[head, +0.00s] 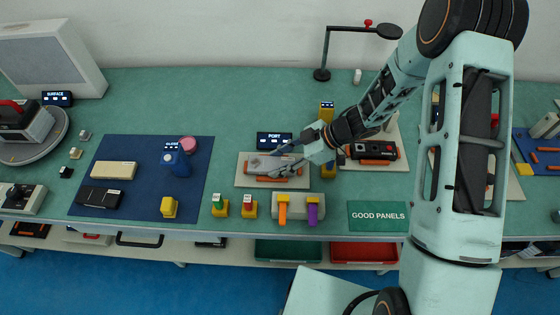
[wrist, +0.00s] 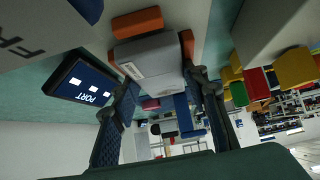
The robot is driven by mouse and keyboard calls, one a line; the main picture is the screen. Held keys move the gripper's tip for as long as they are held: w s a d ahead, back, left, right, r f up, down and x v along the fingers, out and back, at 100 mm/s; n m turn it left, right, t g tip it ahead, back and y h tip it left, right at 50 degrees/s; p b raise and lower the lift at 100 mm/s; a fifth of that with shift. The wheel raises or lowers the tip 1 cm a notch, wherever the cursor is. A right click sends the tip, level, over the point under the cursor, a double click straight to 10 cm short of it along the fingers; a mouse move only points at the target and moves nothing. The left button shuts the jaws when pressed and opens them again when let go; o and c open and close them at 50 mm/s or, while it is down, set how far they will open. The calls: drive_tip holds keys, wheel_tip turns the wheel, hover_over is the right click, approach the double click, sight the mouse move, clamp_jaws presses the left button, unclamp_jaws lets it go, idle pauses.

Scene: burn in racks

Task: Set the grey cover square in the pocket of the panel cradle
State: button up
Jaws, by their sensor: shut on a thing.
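The panel cradle (head: 242,181) is a pale plate with orange blocks, near the middle of the green bench in the head view. My gripper (head: 277,163) is over it, reaching in from the right. In the wrist view my gripper (wrist: 163,82) has its two fingers on either side of the grey cover (wrist: 145,56), a flat grey block with a small white label. Orange blocks (wrist: 138,22) of the cradle show close beside the cover. My fingers partly hide the pocket in the head view, so I cannot tell whether the cover sits fully and squarely in it.
A PORT display (head: 274,140) stands just behind the cradle. A second pale fixture with a dark and orange device (head: 374,151) is to the right. Yellow blocks (head: 220,207) and a stand with orange and purple pieces (head: 298,207) are in front. The green GOOD PANELS mat (head: 377,216) is empty.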

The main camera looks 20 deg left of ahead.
drive_tip(key=shift+s+d+f, duration=0.15)
drive_tip(key=shift+d+f, duration=0.15)
drive_tip(key=shift+f, duration=0.25)
drive_tip(key=shift+s+d+f, duration=0.15)
drive_tip(key=shift+d+f, duration=0.1)
drive_tip(key=shift+f, duration=0.3)
drive_tip(key=o, duration=1.2)
drive_tip(key=shift+o, duration=1.4)
drive_tip(key=shift+a+f+h, duration=0.2)
drive_tip(key=shift+a+h, duration=0.1)
drive_tip(key=shift+w, duration=0.1)
drive_tip(key=shift+w+d+r, duration=0.1)
drive_tip(key=shift+d+r, duration=0.05)
drive_tip(key=shift+d, duration=0.1)
drive_tip(key=shift+w+d+r, duration=0.15)
drive_tip(key=shift+d+r, duration=0.05)
drive_tip(key=shift+r, duration=0.05)
drive_tip(key=a+r+v, duration=0.1)
drive_tip(key=v, duration=1)
drive_tip(key=shift+r, duration=0.1)
